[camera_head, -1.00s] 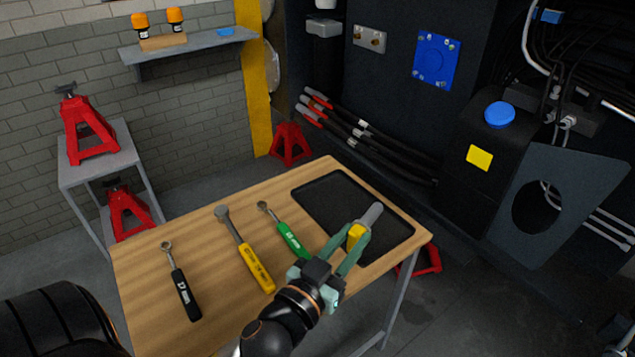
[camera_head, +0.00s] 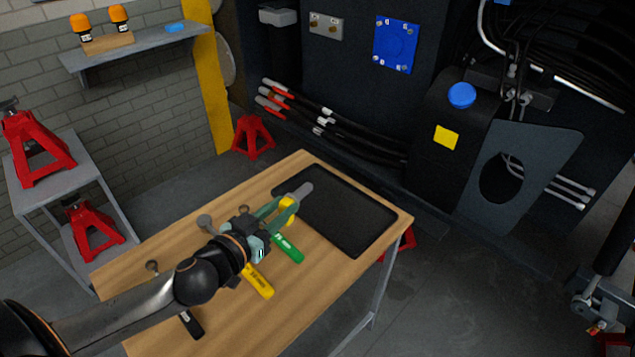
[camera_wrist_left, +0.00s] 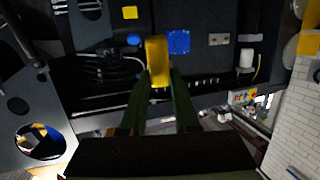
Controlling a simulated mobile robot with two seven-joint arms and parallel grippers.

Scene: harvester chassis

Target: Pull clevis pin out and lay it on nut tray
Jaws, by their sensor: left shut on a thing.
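My left gripper (camera_head: 284,208) is shut on what looks like the clevis pin, a grey round shank (camera_head: 303,190) with a yellow end (camera_head: 288,211). The yellow end also shows between the fingers in the left wrist view (camera_wrist_left: 157,62). The pin is tilted, its grey end pointing up and right in the head view. It appears at the left edge of the black nut tray (camera_head: 350,218); its height above the tray is unclear. The visible part of the tray is empty. My right gripper is not in view.
On the wooden table (camera_head: 225,325), green (camera_head: 288,249), yellow (camera_head: 257,281) and black-handled (camera_head: 192,324) wrenches lie left of the tray, partly under my arm. Red jack stands (camera_head: 253,136) stand beyond. A rod end with a red piece (camera_head: 594,328) shows at lower right.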

